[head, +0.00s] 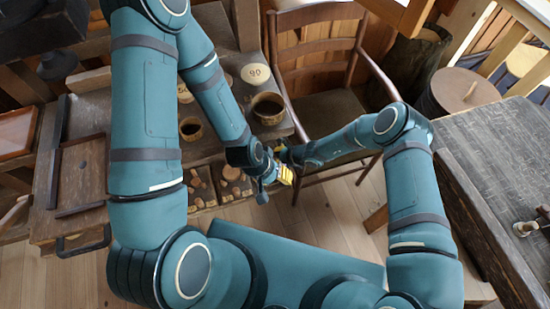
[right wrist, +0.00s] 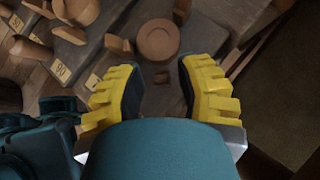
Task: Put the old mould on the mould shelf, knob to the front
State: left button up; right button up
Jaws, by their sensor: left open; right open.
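I cannot tell for sure which piece is the old mould. In the right wrist view a round brown turned piece (right wrist: 158,40) with a ringed top lies beyond my right gripper (right wrist: 155,78). That gripper is open, with yellow-backed fingers apart and nothing between them. In the head view my left gripper (head: 281,174) is open beside the front edge of the bench, close to the end of my right arm. No knob can be made out clearly.
A brown pot (head: 268,107) and another pot (head: 190,128) stand on the bench. Small wooden pieces (head: 231,173) sit lower down. A wooden chair (head: 320,105) stands behind my right arm. A dark table (head: 490,160) is at right.

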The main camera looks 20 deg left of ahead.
jog(key=p+v, duration=0.2)
jog(key=v, duration=1)
jog(key=s+d+r+n+h, duration=0.2)
jog(key=s+d+r+n, duration=0.3)
jog(key=d+n, duration=0.3)
jog(key=s+d+r+n+t+h, duration=0.1)
jog(key=s+d+r+n+h, duration=0.2)
jog(key=s+d+r+n, duration=0.2)
jog(key=s+d+n, duration=0.3)
jog(key=n, duration=0.2)
jog(key=shift+d+r, duration=0.2)
jog(key=shift+r, duration=0.15)
jog(key=shift+s+a+f+b, duration=0.1)
jog(key=shift+f+b, duration=0.4)
jog(key=shift+f, duration=0.05)
jog(key=shift+s+f+b, duration=0.15)
jog(key=shift+f+b, duration=0.35)
jog(key=shift+r, duration=0.1)
